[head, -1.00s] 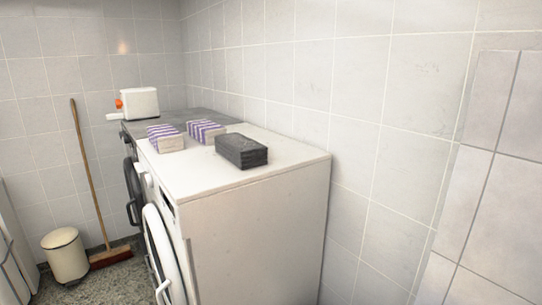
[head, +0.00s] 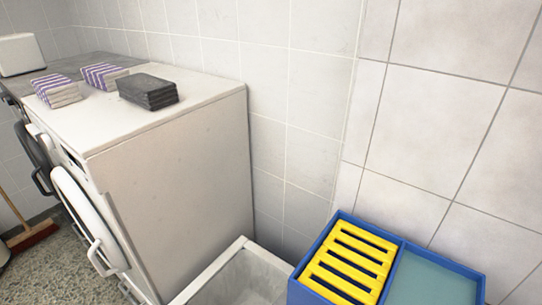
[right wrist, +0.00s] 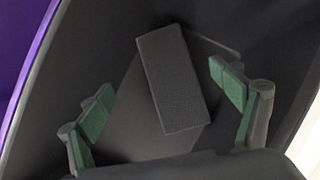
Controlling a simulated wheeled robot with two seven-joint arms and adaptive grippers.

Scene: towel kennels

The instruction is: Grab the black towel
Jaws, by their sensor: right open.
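The black towel (head: 147,92) is a dark grey folded stack on top of the white washing machine (head: 180,165), near its right rear side in the head view. Neither gripper shows in the head view. My right gripper (right wrist: 162,80) shows in the right wrist view, with its green-padded fingers wide apart. A dark rectangular block (right wrist: 172,80) shows between the fingers in that picture. I cannot tell what it is or how far away it is, and nothing shows it gripped. My left gripper is not in view.
Two purple-and-white striped towels (head: 55,90) (head: 104,76) lie left of the black towel. A white appliance (head: 18,54) stands farther back. Below right are a pale open bin (head: 190,291) and a blue crate (head: 441,261) with a yellow slatted part (head: 350,262). A broom (head: 32,236) is at left.

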